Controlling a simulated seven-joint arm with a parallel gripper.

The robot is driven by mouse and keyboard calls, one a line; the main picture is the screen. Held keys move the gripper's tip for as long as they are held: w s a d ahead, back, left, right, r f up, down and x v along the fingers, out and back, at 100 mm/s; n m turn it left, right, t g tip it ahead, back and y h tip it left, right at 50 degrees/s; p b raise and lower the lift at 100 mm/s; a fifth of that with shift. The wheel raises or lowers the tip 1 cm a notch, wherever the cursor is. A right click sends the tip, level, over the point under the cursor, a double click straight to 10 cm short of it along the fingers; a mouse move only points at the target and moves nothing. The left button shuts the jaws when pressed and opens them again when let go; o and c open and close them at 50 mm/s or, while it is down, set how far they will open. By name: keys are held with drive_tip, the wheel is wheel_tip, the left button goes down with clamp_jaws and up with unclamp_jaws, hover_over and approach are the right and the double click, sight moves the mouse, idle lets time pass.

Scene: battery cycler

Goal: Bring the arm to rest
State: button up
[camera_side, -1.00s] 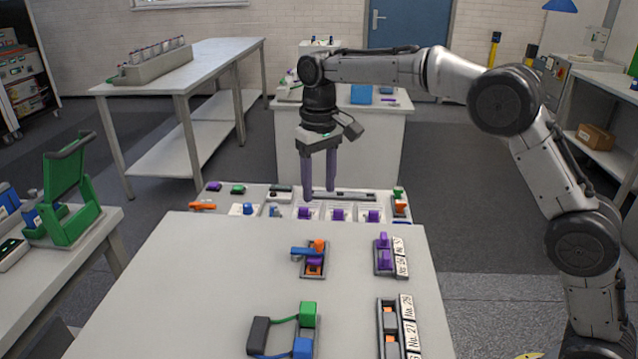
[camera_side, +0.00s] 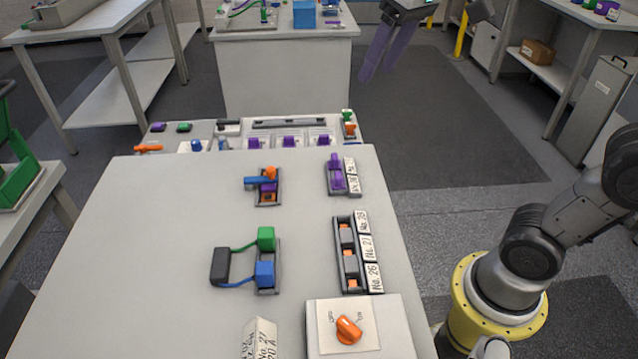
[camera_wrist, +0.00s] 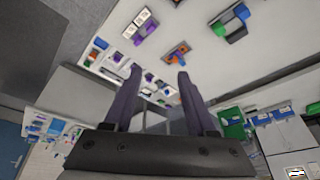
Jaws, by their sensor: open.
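My gripper (camera_side: 380,55) is at the top of the side view, high up and to the right of the far white bench. Its two long purple-grey fingers hang down, apart, with nothing between them. In the wrist view my gripper (camera_wrist: 158,95) also shows open and empty, its fingers spread in front of a tilted view of the room and the work table. Part of the arm between the gripper and the base lies outside the side view.
The white work table (camera_side: 130,265) carries a holder with purple blocks (camera_side: 337,175), a row of numbered slots (camera_side: 350,255), a green-and-blue wired fixture (camera_side: 264,262) and an orange knob box (camera_side: 347,330). A parts tray (camera_side: 215,132) lies at its far edge. Open floor (camera_side: 430,130) lies to the right.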

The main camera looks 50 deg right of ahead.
drive_tip(key=s+d+f+n+t, duration=0.1)
drive_tip(key=s+f, duration=1.1)
drive_tip(key=s, duration=0.1)
drive_tip(key=shift+s+d+f+t, duration=0.2)
drive_tip(key=shift+s+f+t, duration=0.05)
drive_tip(key=shift+t, duration=0.05)
